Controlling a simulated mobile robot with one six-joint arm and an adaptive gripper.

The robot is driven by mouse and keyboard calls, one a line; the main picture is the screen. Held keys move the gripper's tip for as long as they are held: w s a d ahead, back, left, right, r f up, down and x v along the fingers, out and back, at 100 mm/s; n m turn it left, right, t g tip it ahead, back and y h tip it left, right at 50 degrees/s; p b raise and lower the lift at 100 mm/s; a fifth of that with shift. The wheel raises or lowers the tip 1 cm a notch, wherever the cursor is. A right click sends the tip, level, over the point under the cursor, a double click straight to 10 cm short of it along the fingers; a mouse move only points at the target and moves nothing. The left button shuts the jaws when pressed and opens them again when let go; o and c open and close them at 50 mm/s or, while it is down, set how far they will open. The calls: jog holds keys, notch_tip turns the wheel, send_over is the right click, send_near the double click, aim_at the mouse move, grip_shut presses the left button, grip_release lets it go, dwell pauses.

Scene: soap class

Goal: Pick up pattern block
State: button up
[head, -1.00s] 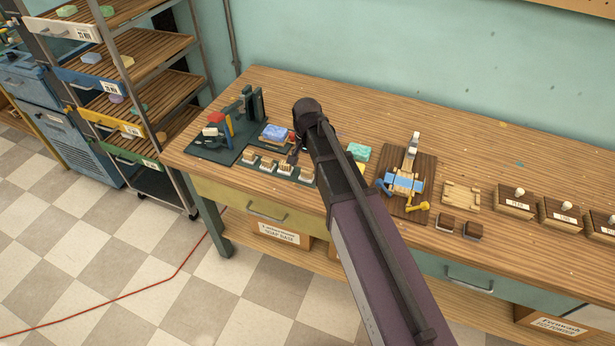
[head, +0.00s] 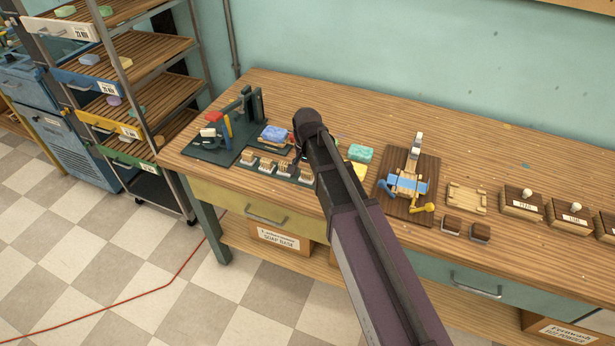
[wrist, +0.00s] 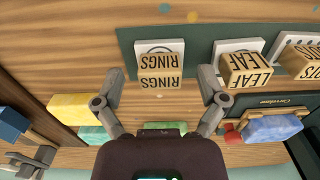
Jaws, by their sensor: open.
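Pattern blocks stand in a row on a dark green strip on the bench. In the wrist view I read a RINGS block (wrist: 161,81), a LEAF block (wrist: 246,71) to its right, and one cut off at the right edge, apparently DOTS (wrist: 303,62). I cannot tell the height gap. In the head view the pattern blocks (head: 266,164) show small, and my arm hides most of my gripper.
A blue soap bar (wrist: 271,128) on a dark stand is near the right finger in the wrist view. A yellow bar (wrist: 75,108) lies left. In the head view a wooden press (head: 408,180) stands right, a green stamping device (head: 232,125) left, and a shelf rack (head: 135,75) beyond the bench.

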jog(key=c, duration=1.2)
jog(key=shift+r, duration=0.1)
notch_tip(320, 180, up, 3)
jog(key=p, duration=0.3)
jog(key=shift+f, duration=0.2)
jog(key=s+d+r+p, duration=0.1)
jog(key=s+d, duration=0.2)
jog(key=s, duration=0.4)
jog(key=s+d+r+p, duration=0.1)
jog(key=s+d, duration=0.2)
jog(key=s, duration=0.4)
jog(key=shift+s+d, duration=0.2)
jog(key=shift+s, duration=0.15)
jog(key=shift+d+r, duration=0.1)
